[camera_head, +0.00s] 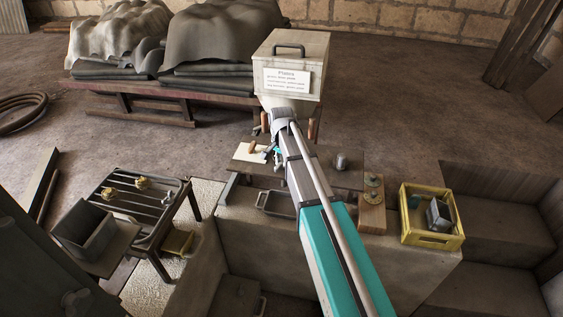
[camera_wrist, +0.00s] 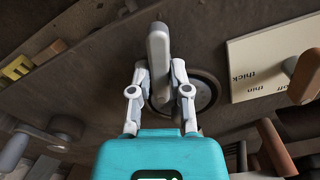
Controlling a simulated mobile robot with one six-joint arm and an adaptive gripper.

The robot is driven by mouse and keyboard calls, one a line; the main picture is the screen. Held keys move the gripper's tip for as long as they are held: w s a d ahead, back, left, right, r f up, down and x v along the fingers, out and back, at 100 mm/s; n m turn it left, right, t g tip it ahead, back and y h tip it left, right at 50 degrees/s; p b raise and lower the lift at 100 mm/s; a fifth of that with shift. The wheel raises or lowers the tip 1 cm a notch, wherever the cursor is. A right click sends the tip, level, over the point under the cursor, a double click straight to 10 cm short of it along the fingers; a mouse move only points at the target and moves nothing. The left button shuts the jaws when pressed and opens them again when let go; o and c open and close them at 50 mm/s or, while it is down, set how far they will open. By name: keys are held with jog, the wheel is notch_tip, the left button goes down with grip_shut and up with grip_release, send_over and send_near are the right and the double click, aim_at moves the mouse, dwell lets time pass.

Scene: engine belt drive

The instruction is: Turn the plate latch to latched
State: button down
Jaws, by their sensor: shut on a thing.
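The plate latch appears to be the long grey rounded lever (camera_wrist: 158,45) in the wrist view. It stands upright in that picture, in front of a dark round base (camera_wrist: 207,92) on a brown surface. My gripper (camera_wrist: 158,72) has one finger on each side of the lever's lower part and is shut on it. In the head view my gripper (camera_head: 273,154) is low at the bench, below the pale hopper box. My arm and fingers hide most of the latch there, so its setting cannot be read.
A pale board marked "thick" and "thin" (camera_wrist: 268,60) lies right of the lever, with a wooden knob (camera_wrist: 306,76) beside it. The hopper box (camera_head: 292,60) stands behind.

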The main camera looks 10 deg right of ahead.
jog(key=n, duration=0.4)
dwell(0.4)
jog(key=c, duration=0.6)
grip_release()
